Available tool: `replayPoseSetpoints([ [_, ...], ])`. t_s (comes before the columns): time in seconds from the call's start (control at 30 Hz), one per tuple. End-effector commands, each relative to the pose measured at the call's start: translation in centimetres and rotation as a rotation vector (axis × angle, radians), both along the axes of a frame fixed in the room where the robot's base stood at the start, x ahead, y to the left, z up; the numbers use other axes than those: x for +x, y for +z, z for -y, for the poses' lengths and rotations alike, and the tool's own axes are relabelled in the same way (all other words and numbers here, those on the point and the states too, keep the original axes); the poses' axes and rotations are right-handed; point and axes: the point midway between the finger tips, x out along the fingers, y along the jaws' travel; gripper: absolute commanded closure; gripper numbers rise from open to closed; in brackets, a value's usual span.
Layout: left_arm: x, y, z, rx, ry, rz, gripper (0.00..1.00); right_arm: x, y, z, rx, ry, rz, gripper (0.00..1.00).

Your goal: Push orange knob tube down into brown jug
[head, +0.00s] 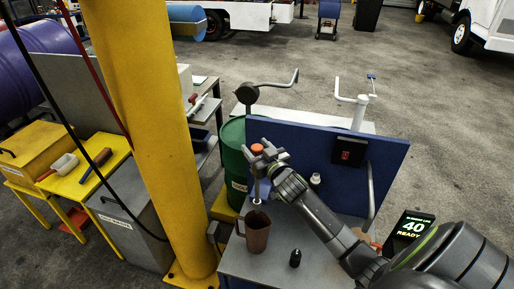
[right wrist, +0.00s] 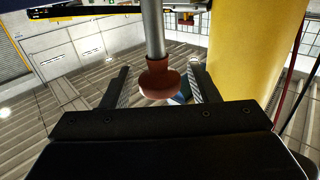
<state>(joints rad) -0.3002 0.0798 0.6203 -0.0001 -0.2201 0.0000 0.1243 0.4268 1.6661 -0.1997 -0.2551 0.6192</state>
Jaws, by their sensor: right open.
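The brown jug (head: 257,238) stands upright on the grey worktop in the head view. A slim tube with an orange knob (head: 257,149) on top rises above the jug's mouth; how deep its lower end sits is hard to tell. My right gripper (head: 263,156) is at the knob's height, right by it. In the right wrist view the orange knob (right wrist: 160,80) and its grey shaft (right wrist: 153,30) appear between the two open fingers (right wrist: 158,92), with gaps on both sides. My left gripper is not in view.
A blue upright panel (head: 335,170) stands behind the jug. A green drum (head: 234,160) and a yellow post (head: 160,130) are to the left. A small dark bottle (head: 295,258) and a white-capped bottle (head: 315,180) stand on the worktop.

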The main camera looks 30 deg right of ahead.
Motion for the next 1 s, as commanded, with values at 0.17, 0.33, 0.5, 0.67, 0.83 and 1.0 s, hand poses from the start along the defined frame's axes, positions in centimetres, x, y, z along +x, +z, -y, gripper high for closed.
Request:
replayPoseSetpoints([
  [0.17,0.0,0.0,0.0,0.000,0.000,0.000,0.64,0.0,0.0,0.0,0.000,0.000,0.000,0.55],
  [0.33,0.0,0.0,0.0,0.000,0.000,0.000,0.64,0.0,0.0,0.0,0.000,0.000,0.000,0.77],
  [0.5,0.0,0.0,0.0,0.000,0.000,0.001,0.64,0.0,0.0,0.0,0.000,0.000,0.000,0.99],
  [0.67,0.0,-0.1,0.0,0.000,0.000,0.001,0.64,0.0,0.0,0.0,0.000,0.000,0.000,1.00],
  [0.83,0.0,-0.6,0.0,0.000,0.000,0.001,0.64,-0.1,-0.6,0.0,0.000,0.000,0.000,1.00],
  [1.0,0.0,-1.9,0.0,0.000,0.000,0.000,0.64,-0.1,-2.1,0.0,0.000,0.000,0.000,1.00],
])
